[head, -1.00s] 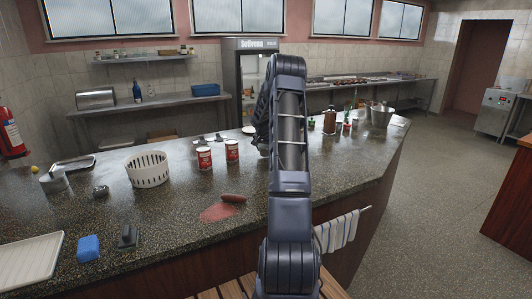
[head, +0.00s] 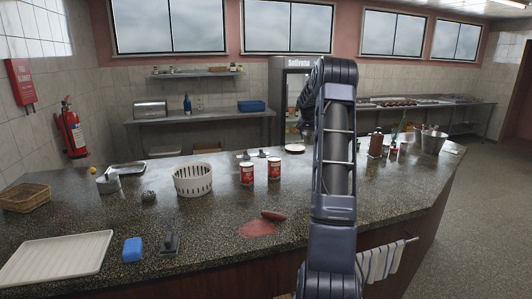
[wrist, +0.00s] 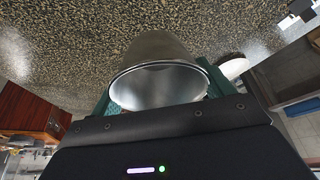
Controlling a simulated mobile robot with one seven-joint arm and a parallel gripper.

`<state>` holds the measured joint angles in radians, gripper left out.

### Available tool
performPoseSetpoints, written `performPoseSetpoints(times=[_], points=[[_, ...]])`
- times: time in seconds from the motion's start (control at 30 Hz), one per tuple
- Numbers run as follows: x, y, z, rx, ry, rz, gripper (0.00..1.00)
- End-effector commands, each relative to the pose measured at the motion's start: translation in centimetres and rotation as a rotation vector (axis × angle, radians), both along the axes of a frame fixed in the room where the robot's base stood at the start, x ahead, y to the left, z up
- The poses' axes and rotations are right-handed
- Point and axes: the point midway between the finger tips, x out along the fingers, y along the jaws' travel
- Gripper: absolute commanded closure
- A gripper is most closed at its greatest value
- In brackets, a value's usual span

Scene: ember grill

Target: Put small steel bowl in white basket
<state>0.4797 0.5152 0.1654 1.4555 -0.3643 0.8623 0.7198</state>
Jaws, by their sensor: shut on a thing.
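The small steel bowl (wrist: 160,85) is between the green fingers of my gripper (wrist: 158,76) in the wrist view, its open rim facing the camera. My gripper is shut on it. Speckled counter shows beyond the bowl; I cannot tell how far apart they are. In the head view my arm hides the gripper and the bowl. The white basket (head: 193,180), round with slotted sides, stands upright on the counter, left of my arm. I see nothing in it from this angle.
Two red cans (head: 247,174) stand right of the basket. A brown roll-shaped item (head: 273,215) lies by a red patch (head: 257,229). A white tray (head: 55,258), blue block (head: 132,250) and wicker basket (head: 25,198) are at left. A steel pot (head: 433,142) stands far right.

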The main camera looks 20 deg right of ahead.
Motion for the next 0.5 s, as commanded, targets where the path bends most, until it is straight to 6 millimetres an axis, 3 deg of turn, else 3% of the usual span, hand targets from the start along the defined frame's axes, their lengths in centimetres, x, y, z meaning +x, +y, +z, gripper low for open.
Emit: performPoseSetpoints(times=[0.17, 0.27, 0.5], points=[[0.4, 0.9, 0.2, 0.0, 0.0, 0.014, 0.44], [1.4, 3.1, 0.2, 0.0, 0.0, 0.046, 0.44], [4.7, 12.4, 0.3, 0.001, -0.001, 0.181, 0.44]])
